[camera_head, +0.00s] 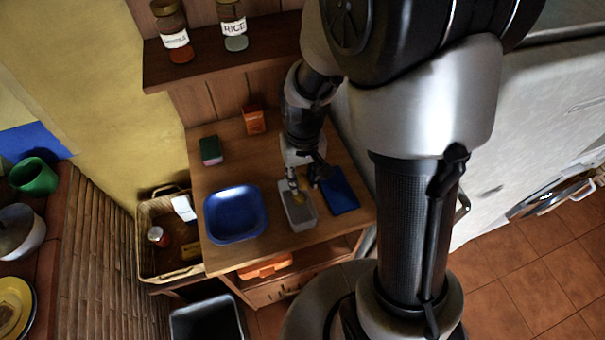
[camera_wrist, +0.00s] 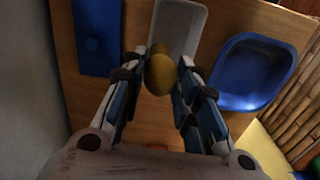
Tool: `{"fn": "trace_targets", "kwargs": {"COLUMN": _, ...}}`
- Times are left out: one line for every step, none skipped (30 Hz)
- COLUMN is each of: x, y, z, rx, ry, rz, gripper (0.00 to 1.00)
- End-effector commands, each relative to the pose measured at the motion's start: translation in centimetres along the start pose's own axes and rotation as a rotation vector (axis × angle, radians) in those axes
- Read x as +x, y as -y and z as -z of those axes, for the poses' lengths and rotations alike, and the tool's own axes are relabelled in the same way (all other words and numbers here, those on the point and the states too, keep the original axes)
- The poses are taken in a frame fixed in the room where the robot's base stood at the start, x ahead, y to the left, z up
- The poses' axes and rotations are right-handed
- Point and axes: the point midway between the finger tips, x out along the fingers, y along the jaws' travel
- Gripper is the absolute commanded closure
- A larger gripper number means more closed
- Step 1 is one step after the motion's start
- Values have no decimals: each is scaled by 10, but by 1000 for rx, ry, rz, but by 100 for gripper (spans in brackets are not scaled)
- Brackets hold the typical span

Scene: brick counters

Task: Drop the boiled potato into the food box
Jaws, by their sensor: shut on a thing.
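The boiled potato (camera_wrist: 159,75) is yellow-brown and sits between the two fingers of my gripper (camera_wrist: 161,68) in the wrist view. It also shows as a small yellow patch in the head view (camera_head: 299,198). The food box (camera_head: 299,216) is a pale grey, open rectangular tray on the wooden counter. In the wrist view the food box (camera_wrist: 182,22) lies just beyond the potato. My gripper (camera_head: 300,188) is shut on the potato over the far end of the box. The exact height above the box cannot be told.
A blue lid-like panel (camera_head: 339,192) lies right of the box, and a blue bowl (camera_head: 235,214) stands left of it. A green-and-dark block (camera_head: 211,151) and an orange box (camera_head: 254,121) are farther back. A basket (camera_head: 163,262) stands beside the counter's left edge.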

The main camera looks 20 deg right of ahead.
Motion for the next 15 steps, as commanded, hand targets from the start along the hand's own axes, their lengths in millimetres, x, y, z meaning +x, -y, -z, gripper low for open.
{"fn": "trace_targets", "kwargs": {"x": 8, "y": 0, "z": 0, "rx": 0, "ry": 0, "rz": 0, "gripper": 93}}
{"fn": "trace_targets", "kwargs": {"x": 10, "y": 0, "z": 0, "rx": 0, "ry": 0, "rz": 0, "gripper": 93}}
{"fn": "trace_targets", "kwargs": {"x": 11, "y": 0, "z": 0, "rx": 0, "ry": 0, "rz": 0, "gripper": 93}}
{"fn": "trace_targets", "kwargs": {"x": 12, "y": 0, "z": 0, "rx": 0, "ry": 0, "rz": 0, "gripper": 93}}
{"fn": "trace_targets", "kwargs": {"x": 12, "y": 0, "z": 0, "rx": 0, "ry": 0, "rz": 0, "gripper": 93}}
{"fn": "trace_targets", "kwargs": {"x": 12, "y": 0, "z": 0, "rx": 0, "ry": 0, "rz": 0, "gripper": 93}}
{"fn": "trace_targets", "kwargs": {"x": 11, "y": 0, "z": 0, "rx": 0, "ry": 0, "rz": 0, "gripper": 93}}
{"fn": "trace_targets", "kwargs": {"x": 11, "y": 0, "z": 0, "rx": 0, "ry": 0, "rz": 0, "gripper": 93}}
{"fn": "trace_targets", "kwargs": {"x": 11, "y": 0, "z": 0, "rx": 0, "ry": 0, "rz": 0, "gripper": 93}}
{"fn": "trace_targets", "kwargs": {"x": 10, "y": 0, "z": 0, "rx": 0, "ry": -1, "rz": 0, "gripper": 93}}
{"fn": "trace_targets", "kwargs": {"x": 10, "y": 0, "z": 0, "rx": 0, "ry": -1, "rz": 0, "gripper": 93}}
{"fn": "trace_targets", "kwargs": {"x": 10, "y": 0, "z": 0, "rx": 0, "ry": -1, "rz": 0, "gripper": 70}}
{"fn": "trace_targets", "kwargs": {"x": 10, "y": 0, "z": 0, "rx": 0, "ry": -1, "rz": 0, "gripper": 68}}
{"fn": "trace_targets", "kwargs": {"x": 10, "y": 0, "z": 0, "rx": 0, "ry": -1, "rz": 0, "gripper": 66}}
{"fn": "trace_targets", "kwargs": {"x": 10, "y": 0, "z": 0, "rx": 0, "ry": -1, "rz": 0, "gripper": 63}}
